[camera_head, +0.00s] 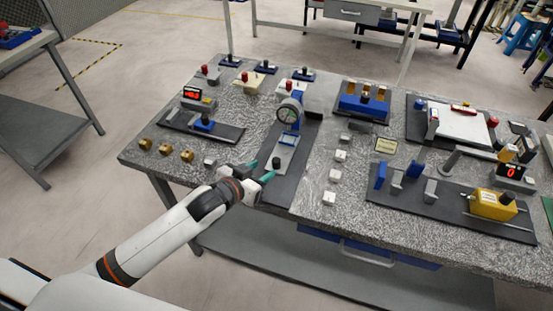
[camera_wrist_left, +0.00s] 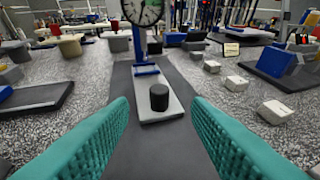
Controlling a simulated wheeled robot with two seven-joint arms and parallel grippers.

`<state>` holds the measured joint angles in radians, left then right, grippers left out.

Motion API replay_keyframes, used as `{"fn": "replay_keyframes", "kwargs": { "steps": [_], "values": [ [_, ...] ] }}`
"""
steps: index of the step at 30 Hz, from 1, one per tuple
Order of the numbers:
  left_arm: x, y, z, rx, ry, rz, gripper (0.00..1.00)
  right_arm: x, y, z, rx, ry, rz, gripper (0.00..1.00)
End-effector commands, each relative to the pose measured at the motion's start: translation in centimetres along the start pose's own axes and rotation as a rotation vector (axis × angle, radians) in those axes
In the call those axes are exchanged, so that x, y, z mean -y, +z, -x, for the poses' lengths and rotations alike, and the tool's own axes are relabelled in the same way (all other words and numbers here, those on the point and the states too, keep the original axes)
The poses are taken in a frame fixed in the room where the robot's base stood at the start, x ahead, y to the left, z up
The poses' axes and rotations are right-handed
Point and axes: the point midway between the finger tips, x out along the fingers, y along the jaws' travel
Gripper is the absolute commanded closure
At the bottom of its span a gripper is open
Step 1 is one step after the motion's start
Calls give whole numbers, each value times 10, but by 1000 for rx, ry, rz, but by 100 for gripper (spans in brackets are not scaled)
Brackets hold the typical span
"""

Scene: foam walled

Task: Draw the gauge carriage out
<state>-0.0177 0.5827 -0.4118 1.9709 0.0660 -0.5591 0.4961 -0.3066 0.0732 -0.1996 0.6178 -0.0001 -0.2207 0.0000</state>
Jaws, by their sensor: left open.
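The gauge carriage is a pale flat plate (camera_head: 284,153) with a black cylindrical knob (camera_head: 276,163) at its near end. It lies on a dark mat (camera_head: 287,190), in front of a round dial gauge (camera_head: 289,112) on a blue stand. In the left wrist view the plate (camera_wrist_left: 174,105) and knob (camera_wrist_left: 159,97) are centred, and the dial (camera_wrist_left: 143,10) is cut by the top edge. My left gripper (camera_head: 261,171) is open and empty, its teal fingers just short of the knob. In the wrist view the fingers (camera_wrist_left: 160,112) stand on either side of it, apart from it. My right gripper is out of view.
Small white blocks (camera_head: 335,172) stand in a row right of the mat. Brass pieces (camera_head: 166,149) sit to the left. A fixture with a yellow block (camera_head: 493,204) and blue plates is at the right. The near part of the mat is clear.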

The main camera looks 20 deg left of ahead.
Motion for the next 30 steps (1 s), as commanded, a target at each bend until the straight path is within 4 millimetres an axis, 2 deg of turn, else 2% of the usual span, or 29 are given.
{"fn": "replay_keyframes", "kwargs": {
  "steps": [1, 6, 12, 18, 26, 30],
  "values": [
    [0, 2, -12, 2, 1, 1, 56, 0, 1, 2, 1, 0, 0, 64],
    [0, 2, -45, 1, 1, 1, 56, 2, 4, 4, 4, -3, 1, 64],
    [0, 0, -72, -1, 1, 0, 56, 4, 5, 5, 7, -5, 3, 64],
    [0, 0, -82, -1, 0, -1, 56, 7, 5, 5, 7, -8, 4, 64],
    [0, 0, -83, -1, 0, -1, 56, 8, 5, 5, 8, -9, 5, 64],
    [0, 0, -83, -1, 0, -1, 77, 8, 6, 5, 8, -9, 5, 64]
  ]
}}
